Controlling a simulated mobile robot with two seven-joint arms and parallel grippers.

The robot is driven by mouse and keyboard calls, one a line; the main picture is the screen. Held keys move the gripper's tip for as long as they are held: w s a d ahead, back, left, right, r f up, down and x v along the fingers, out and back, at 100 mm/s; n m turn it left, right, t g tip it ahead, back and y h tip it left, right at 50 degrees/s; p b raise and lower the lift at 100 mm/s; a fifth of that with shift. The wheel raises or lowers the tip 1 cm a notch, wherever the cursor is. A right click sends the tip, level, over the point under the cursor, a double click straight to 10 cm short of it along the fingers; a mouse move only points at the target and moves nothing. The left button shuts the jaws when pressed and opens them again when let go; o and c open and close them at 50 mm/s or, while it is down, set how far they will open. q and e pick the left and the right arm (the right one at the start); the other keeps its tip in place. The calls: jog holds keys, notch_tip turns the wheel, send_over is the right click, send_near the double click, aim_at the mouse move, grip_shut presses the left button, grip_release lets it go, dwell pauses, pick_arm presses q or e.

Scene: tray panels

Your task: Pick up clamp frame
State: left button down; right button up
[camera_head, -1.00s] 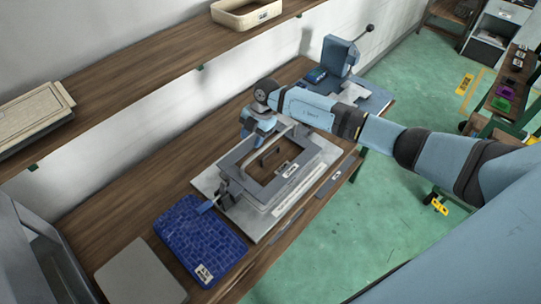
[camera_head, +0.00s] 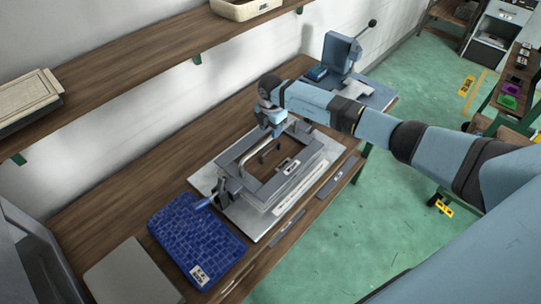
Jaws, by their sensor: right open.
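The clamp frame (camera_head: 305,160) is a grey rectangular frame with an open middle and a small white label. It sits on a pale base plate (camera_head: 258,228) on the wooden bench. A light grey bar-like handle (camera_head: 268,150) shows over its opening. My right gripper (camera_head: 275,128) is open, pointing down at the frame's far edge, close to the handle's far end. Its fingertips are small here, and I cannot tell whether they touch the frame. A clamp lever with a blue grip (camera_head: 205,202) stands at the frame's left side. My left gripper is not in view.
A blue tiled panel (camera_head: 190,240) and a plain grey panel (camera_head: 130,275) lie at the near left. A blue lever press (camera_head: 340,60) stands at the bench's far end. A wooden shelf (camera_head: 150,80) runs along the wall above. Bare bench lies left of the frame.

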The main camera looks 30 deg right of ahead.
aim_at(270, 138)
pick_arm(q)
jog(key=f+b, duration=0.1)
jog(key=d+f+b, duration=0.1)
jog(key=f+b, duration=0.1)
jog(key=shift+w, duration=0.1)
pick_arm(e)
notch_tip(270, 138, down, 5)
jog(key=shift+s+a+r, duration=0.1)
jog(key=shift+s, duration=0.05)
jog(key=shift+r, duration=0.1)
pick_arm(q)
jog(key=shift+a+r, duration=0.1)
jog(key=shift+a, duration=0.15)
pick_arm(e)
grip_shut()
jog(key=shift+r, duration=0.1)
